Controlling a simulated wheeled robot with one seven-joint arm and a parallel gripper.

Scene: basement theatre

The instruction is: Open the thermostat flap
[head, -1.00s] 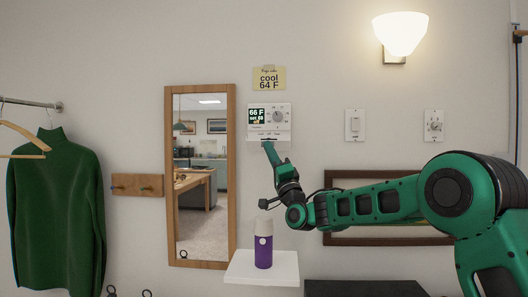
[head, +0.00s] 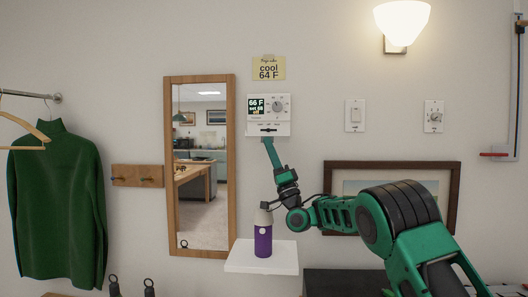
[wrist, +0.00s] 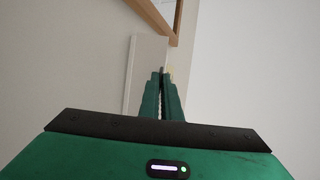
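The white thermostat (head: 283,115) is on the wall right of the mirror. Its dark screen reads 66 F, with a round dial beside it. Its lower strip (head: 282,130) shows small lettering and a dark slot or slider; whether the flap there is open or shut is too small to tell. My gripper (head: 267,140) points upward at the thermostat's lower edge; contact cannot be made out. In the wrist view, its two fingers (wrist: 162,75) are together with nothing visible between them, beside a pale flat panel I cannot identify for sure.
A yellow note (head: 268,68) reading "cool 64 F" hangs above the thermostat. A wood-framed mirror (head: 231,165) is to the left. A white shelf (head: 262,263) with a purple bottle (head: 263,240) sits below my gripper. A switch (head: 355,115) and a dial plate (head: 433,116) are right.

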